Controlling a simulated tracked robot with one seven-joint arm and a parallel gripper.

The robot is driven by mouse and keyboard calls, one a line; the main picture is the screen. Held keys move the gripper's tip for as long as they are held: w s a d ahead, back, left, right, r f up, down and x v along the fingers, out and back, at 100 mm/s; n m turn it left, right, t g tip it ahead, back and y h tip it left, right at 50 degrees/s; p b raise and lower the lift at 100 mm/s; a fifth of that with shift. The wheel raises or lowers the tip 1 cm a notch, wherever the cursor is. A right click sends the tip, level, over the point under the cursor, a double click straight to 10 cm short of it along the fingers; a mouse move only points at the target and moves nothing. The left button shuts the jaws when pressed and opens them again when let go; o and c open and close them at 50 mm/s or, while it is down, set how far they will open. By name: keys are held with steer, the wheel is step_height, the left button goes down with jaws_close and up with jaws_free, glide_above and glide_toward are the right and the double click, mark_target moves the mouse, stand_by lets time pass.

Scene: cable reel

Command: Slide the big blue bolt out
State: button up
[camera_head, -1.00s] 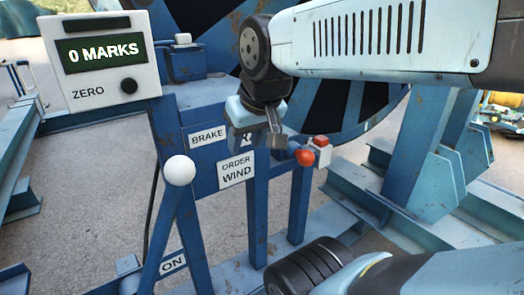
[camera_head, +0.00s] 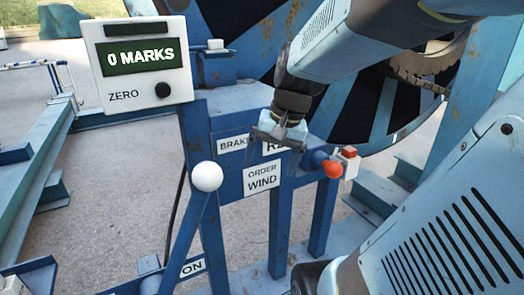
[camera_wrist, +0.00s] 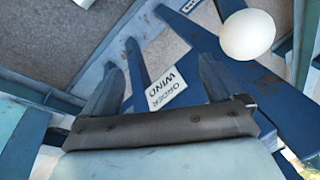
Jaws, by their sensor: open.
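A blue rounded part with a red knob (camera_head: 332,168) on its end sticks out at the right end of the blue control frame in the head view. It may be the big blue bolt, but I cannot tell for sure. My gripper (camera_head: 281,143) is open and empty, to the left of that part and above the ORDER WIND sign (camera_head: 262,179). In the wrist view, my gripper's fingers (camera_wrist: 160,72) are spread with the same sign between them. I cannot make out the red-knobbed part in the wrist view.
A white ball-topped lever (camera_head: 207,177) stands left of the sign, and its ball shows in the wrist view (camera_wrist: 248,34). A counter box (camera_head: 146,64) reading 0 MARKS is at upper left. A small red-and-white box (camera_head: 348,160) sits beside the red knob. The large reel is behind.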

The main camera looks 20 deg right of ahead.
steer(key=w+d+f+m+y, duration=0.4)
steer(key=d+f+m+y, duration=0.1)
steer(key=d+f+m, duration=0.15)
steer(key=m+t+h, duration=0.2)
steer(key=m+t, duration=1.3)
steer(key=m, duration=0.8)
glide_toward(334, 170)
steer(key=d+f, duration=0.2)
steer(key=d, duration=0.1)
steer(key=x, duration=1.2)
steer(key=shift+w+a+r, duration=0.1)
steer(key=shift+a, duration=0.15)
